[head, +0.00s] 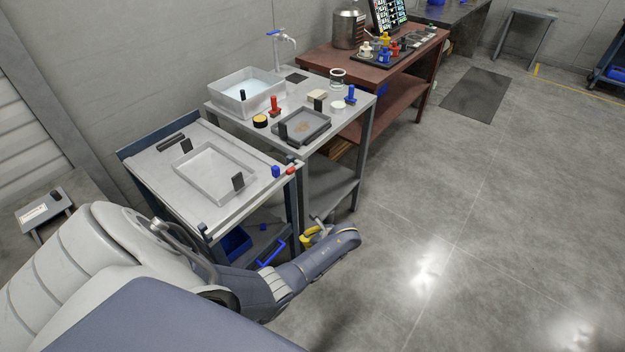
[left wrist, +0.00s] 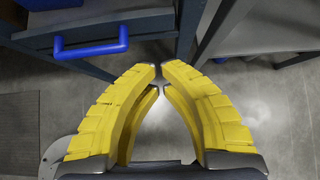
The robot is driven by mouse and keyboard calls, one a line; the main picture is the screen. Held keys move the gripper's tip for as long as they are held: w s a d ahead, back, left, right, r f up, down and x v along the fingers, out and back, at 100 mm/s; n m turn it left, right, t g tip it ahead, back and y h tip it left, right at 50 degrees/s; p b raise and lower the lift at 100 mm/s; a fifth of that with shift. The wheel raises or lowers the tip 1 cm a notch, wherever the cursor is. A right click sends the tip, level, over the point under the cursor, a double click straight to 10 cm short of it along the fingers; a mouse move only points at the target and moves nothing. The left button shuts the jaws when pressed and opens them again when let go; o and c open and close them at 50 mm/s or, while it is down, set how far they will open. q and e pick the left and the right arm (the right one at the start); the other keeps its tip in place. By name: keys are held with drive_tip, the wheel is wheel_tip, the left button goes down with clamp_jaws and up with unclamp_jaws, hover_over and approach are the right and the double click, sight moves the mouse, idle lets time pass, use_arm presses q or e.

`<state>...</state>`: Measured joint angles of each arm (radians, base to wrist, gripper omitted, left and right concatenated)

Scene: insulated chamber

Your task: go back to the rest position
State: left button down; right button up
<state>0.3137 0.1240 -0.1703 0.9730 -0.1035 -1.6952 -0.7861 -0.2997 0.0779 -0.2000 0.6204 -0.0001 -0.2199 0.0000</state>
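My left gripper (head: 312,236) hangs low in front of the workbenches, beside the lower part of the metal cart (head: 140,153). In the left wrist view its yellow fingers (left wrist: 160,74) curve inward and their tips come together with nothing between them. My left arm (head: 300,270) reaches in from the lower left over the floor. My right gripper is not in view.
A blue handle (head: 270,252) on the cart's lower part is close to my gripper and also shows in the left wrist view (left wrist: 90,40). A grey table (head: 363,105) stands just beyond. Open floor (head: 480,230) lies to the right.

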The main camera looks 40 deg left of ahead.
use_arm(q)
drive_tip(key=w+d+f+n+t+h, duration=0.35)
drive_tip(key=d+f+n, duration=0.25)
drive_tip(key=d, duration=0.4)
drive_tip(key=s+d+f+n+h, duration=0.4)
drive_tip(key=s+d+f+n, duration=0.1)
drive_tip(key=s+f, duration=0.7)
drive_tip(key=s+f+n, duration=0.1)
drive_tip(key=s+f, duration=0.2)
drive_tip(key=s, duration=1)
drive_tip(key=s+d+f+n+g+h, duration=0.1)
drive_tip(key=s+f, duration=0.3)
drive_tip(key=s, duration=0.9)
drive_tip(key=s+d+f+n+g, duration=0.1)
drive_tip(key=s+f, duration=0.3)
drive_tip(key=s, duration=0.9)
drive_tip(key=shift+s+d+f, duration=0.15)
drive_tip(key=shift+s+d, duration=0.05)
drive_tip(key=shift+s, duration=0.05)
drive_tip(key=shift+h, duration=0.25)
